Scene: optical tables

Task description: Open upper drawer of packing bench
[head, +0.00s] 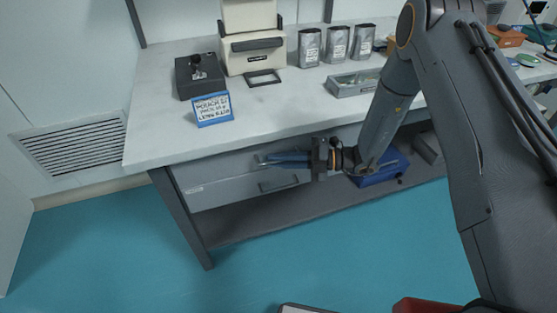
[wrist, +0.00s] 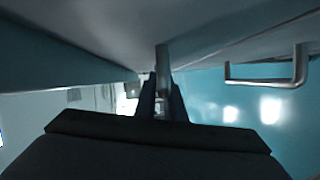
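The packing bench (head: 160,130) has two grey drawer fronts under its pale top. The upper drawer (head: 215,168) appears pushed in under the top. My gripper (head: 266,160) reaches in from the right, level with the upper drawer front. In the wrist view, a grey bar handle (wrist: 162,58) runs in between the fingers of my gripper (wrist: 163,92). The fingers lie close on both sides of it and look shut on it. The lower drawer's handle (head: 279,184) is free, below my gripper; a free bar handle also shows in the wrist view (wrist: 268,80).
On the bench top stand a blue-framed sign (head: 212,109), a dark box (head: 199,76), a cream sealing machine (head: 254,52), silver pouches (head: 337,44) and a grey tray (head: 352,84). A blue bin (head: 385,172) is under the bench.

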